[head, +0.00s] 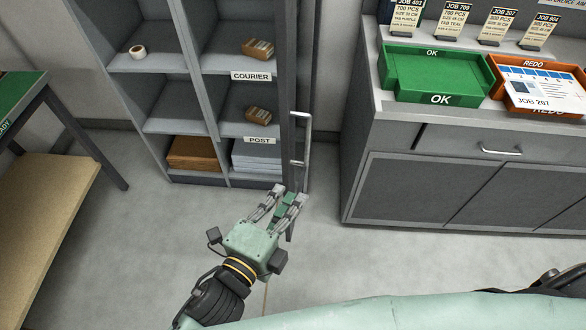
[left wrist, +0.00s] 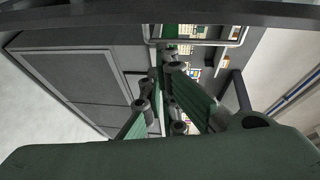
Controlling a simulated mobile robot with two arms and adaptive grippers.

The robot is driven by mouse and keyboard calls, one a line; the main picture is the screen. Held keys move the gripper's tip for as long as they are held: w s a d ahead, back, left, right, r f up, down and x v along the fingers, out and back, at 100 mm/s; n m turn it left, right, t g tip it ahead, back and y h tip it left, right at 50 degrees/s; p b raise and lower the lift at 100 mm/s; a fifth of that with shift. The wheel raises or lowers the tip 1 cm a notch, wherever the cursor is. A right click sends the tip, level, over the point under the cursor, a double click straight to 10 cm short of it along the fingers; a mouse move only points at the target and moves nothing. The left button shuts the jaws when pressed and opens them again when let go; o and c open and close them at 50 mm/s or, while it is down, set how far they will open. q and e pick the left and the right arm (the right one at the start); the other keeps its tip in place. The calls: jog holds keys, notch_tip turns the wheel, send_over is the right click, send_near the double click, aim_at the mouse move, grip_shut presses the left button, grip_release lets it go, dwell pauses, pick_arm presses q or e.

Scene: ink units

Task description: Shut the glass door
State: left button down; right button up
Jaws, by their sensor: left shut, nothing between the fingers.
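The glass door (head: 291,215) stands open at the right side of the grey shelf unit, seen nearly edge-on in the head view. Its metal bar handle (head: 307,140) is upright at the door's free edge. In the left wrist view a pale metal bar (left wrist: 195,42), which looks like the handle, crosses beyond the fingers. My left gripper (head: 288,193) is shut and empty, low beside the door and below the handle in the picture. Whether it touches the door I cannot tell. Its fingers also show in the left wrist view (left wrist: 163,78). My right gripper is not in view.
The shelf unit (head: 215,90) holds small brown packs, a tape roll (head: 138,51) and paper stacks. A grey cabinet (head: 400,185) with a green tray (head: 440,98) and an orange tray (head: 495,67) stands to the right. A bench (head: 45,205) is at left. Floor between is clear.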

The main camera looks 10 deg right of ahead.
pick_arm(q)
notch_tip(320, 180, up, 7)
jog(key=s+d+m+h, duration=0.1)
jog(key=s+m+h, duration=0.1)
jog(key=p+x, duration=0.3)
jog(key=x, duration=0.8)
jog(key=a, duration=0.1)
jog(key=a+p, duration=0.1)
jog(key=a, duration=0.2)
jog(key=shift+w+a+f, duration=0.15)
jog(key=shift+w+a, duration=0.05)
jog(key=shift+w, duration=0.1)
